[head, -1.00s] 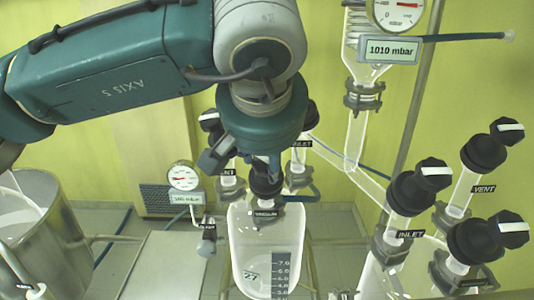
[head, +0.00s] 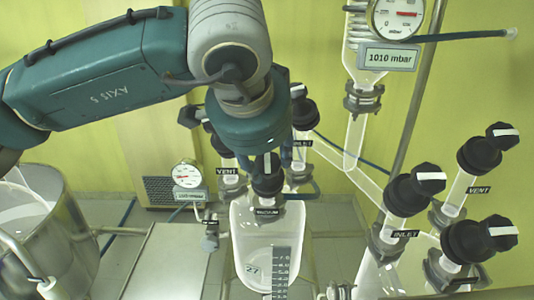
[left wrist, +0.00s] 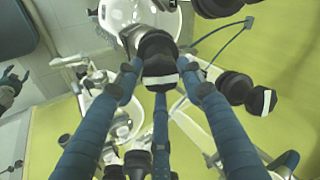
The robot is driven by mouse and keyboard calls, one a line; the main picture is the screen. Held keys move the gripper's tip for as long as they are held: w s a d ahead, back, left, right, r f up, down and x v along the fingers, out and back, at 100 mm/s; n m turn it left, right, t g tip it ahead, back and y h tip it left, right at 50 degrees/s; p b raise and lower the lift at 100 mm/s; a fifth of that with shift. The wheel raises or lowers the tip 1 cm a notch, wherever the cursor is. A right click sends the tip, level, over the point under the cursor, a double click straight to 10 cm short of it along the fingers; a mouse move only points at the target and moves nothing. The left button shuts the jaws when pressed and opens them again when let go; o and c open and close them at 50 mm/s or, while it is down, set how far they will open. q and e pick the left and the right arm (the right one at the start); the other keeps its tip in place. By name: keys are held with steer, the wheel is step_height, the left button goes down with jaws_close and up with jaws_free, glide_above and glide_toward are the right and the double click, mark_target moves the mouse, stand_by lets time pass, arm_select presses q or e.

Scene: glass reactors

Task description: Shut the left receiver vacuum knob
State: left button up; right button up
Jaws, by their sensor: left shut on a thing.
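The vacuum knob (head: 267,184) is black with a white mark. It sits on top of the left glass receiver (head: 262,250), above the small VACUUM label. My left gripper (head: 268,156) comes down on this knob from above and is shut on it. In the left wrist view its three blue fingers (left wrist: 159,82) close around the black knob (left wrist: 157,52), whose white mark lies across the picture. The arm hides part of the knobs behind. A small dark shape with finger-like ends at the left edge of the left wrist view looks like my right gripper (left wrist: 9,84); its jaw state is unclear.
The VENT knob (head: 222,153) and another black knob (head: 303,114) stand close behind the gripper. A pressure gauge (head: 187,174) is at left; its display is too small to read. More black knobs (head: 480,238) stand at right. A steel vessel (head: 40,235) is at lower left.

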arm_select(q)
steer(key=shift+f+m, duration=0.1)
steer(key=shift+m, duration=0.6)
steer(key=shift+a+m, duration=0.1)
steer(key=shift+m, duration=0.2)
steer(key=o, duration=1.1)
steer(key=shift+a, duration=0.1)
steer(key=shift+s+r, duration=0.25)
steer(key=shift+r, duration=0.3)
steer(key=s+a+r, duration=0.1)
steer(key=s, duration=0.3)
steer(key=s+a+r, duration=0.1)
steer(key=s, duration=0.4)
steer(key=s+a+r, duration=0.1)
steer(key=s, duration=0.4)
steer(key=shift+a+r, duration=0.1)
steer(key=shift+a, duration=0.05)
